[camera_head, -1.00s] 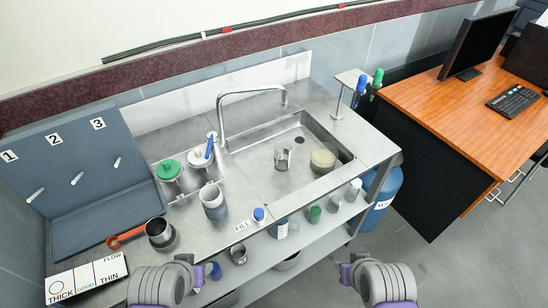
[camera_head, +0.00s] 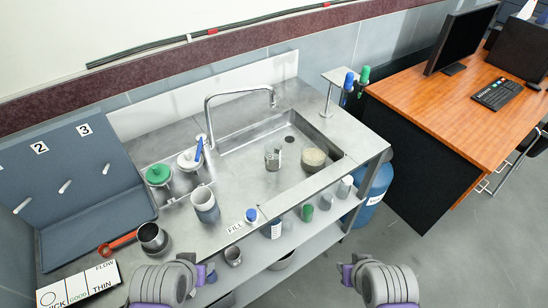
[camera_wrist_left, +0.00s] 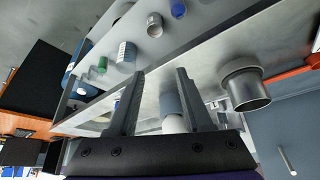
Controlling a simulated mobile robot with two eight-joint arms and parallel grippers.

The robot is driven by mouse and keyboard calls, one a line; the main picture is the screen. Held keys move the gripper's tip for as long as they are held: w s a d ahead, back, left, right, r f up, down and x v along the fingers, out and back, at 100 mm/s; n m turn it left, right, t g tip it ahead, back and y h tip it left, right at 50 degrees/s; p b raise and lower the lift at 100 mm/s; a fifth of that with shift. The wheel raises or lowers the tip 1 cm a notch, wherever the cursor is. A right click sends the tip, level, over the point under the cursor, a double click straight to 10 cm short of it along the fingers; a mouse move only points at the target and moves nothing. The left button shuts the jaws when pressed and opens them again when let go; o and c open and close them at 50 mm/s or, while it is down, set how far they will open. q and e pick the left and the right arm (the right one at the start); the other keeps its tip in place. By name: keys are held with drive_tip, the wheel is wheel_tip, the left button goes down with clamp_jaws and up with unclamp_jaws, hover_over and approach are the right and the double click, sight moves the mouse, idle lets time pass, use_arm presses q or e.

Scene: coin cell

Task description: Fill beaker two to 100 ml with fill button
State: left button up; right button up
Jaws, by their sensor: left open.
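A clear glass beaker (camera_head: 272,158) stands in the steel sink (camera_head: 232,174), under and in front of the curved tap (camera_head: 240,92). I cannot read which beaker is number two. A blue-topped round button (camera_head: 251,214) sits on the counter's front edge beside the FILL label (camera_head: 234,228). My left gripper (camera_head: 205,273) is in front of the counter, apart from these things. In the left wrist view it is open (camera_wrist_left: 156,95), with nothing between its fingers. My right gripper (camera_head: 345,275) is in front of the counter at the right; its opening is unclear.
A beige-filled round vessel (camera_head: 313,159) is beside the beaker. Several bottles are on the lower shelf (camera_head: 262,270). Floor at the right front is clear.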

use_arm(q)
drive_tip(key=shift+c, duration=0.3)
clamp_jaws()
idle(1.6)
